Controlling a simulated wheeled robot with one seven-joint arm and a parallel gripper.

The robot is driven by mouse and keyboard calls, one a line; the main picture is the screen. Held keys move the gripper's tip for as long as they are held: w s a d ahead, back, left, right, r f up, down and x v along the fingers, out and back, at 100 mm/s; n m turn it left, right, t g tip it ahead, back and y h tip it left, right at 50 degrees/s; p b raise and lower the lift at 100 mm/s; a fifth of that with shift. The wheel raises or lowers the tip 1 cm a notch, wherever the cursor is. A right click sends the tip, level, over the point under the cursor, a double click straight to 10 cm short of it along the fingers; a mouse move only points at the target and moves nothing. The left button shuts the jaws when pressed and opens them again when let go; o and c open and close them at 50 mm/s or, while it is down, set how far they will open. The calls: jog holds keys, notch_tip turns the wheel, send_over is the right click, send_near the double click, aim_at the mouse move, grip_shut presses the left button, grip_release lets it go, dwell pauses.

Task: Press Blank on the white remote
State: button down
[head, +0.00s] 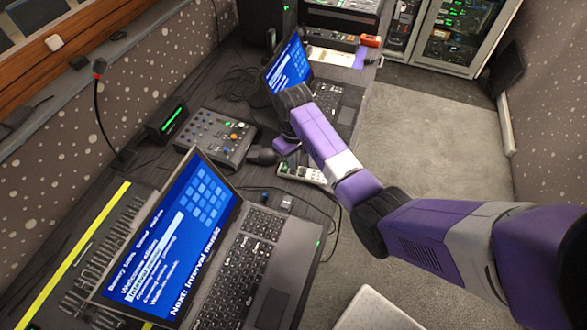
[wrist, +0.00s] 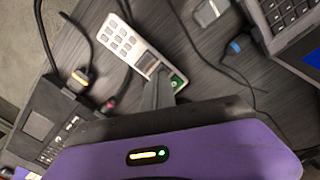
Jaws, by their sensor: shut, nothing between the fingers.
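The white remote (wrist: 125,43) lies on the dark desk in the wrist view, with a block of pale buttons at its upper left end. A small display and a round green button (wrist: 177,82) are toward its lower right end. My gripper (wrist: 160,86) is shut and empty, its fingers over that lower end and partly hiding it. I cannot tell whether the fingertips touch the remote. In the head view the white remote (head: 306,172) shows just below my purple hand. The lettering on its buttons is too small to read.
An open laptop (head: 172,240) is in front, and another (head: 288,65) is behind. Cables (wrist: 45,35) run across the desk near the remote. A dark device (wrist: 40,125) with keys sits at left in the wrist view.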

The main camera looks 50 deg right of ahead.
jog(key=shift+f, duration=0.6)
dwell(1.5)
jog(key=shift+r, duration=0.1)
notch_tip(320, 180, up, 5)
jog(key=p, duration=0.4)
jog(key=shift+f+p, duration=0.2)
jog(key=shift+p, duration=0.2)
jog(key=shift+r, duration=1.1)
jog(key=shift+w, duration=0.1)
